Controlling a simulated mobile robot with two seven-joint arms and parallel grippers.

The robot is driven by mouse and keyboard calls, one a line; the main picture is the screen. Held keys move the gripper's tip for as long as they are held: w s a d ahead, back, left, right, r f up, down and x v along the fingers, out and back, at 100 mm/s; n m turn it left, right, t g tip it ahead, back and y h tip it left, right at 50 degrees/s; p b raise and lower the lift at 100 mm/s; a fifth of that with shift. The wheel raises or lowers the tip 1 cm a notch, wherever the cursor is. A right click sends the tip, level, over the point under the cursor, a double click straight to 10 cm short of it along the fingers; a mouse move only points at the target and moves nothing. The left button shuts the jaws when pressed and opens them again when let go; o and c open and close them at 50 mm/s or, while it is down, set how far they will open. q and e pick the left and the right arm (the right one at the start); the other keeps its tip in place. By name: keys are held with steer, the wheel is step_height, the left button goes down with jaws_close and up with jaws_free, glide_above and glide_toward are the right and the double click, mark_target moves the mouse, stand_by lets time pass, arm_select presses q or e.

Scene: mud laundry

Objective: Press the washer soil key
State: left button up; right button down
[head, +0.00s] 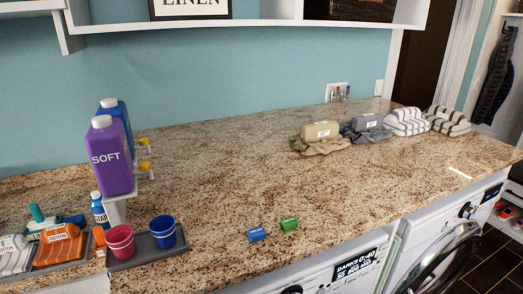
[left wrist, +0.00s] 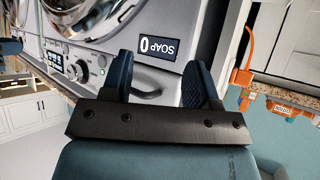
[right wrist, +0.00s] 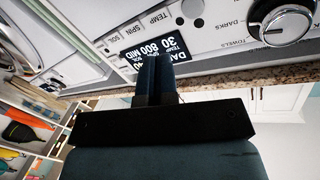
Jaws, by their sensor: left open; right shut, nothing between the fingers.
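The washer's control panel shows in the right wrist view, with a dark display (right wrist: 160,50) reading darks, 30, 800, mid. The soil label (right wrist: 112,40) is on the white panel left of the display, beside the spin and temp labels. The soil key itself is too small to make out clearly. My right gripper (right wrist: 155,62) is shut and empty, its fingertips overlapping the display's lower part; whether they touch it I cannot tell. The display also shows in the head view (head: 355,268).
A large round dial (right wrist: 282,22) is right of the display. Red and blue cups (head: 162,232) stand on a tray at left. Neither gripper shows in the head view.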

arm_select(q)
step_height(320, 180, up, 3)
steer(key=shift+a+r+p, duration=0.15)
steer(key=shift+r+p, duration=0.05)
steer(key=shift+p, duration=0.95)
arm_select(e)
steer(key=s+a+n+g, duration=0.2)
steer(key=s+g, duration=0.1)
steer(key=s, duration=0.4)
steer(key=s+a+n+g+y, duration=0.1)
steer(key=s+a+n+g, duration=0.2)
steer(key=s, duration=0.5)
steer(key=shift+r, duration=0.1)
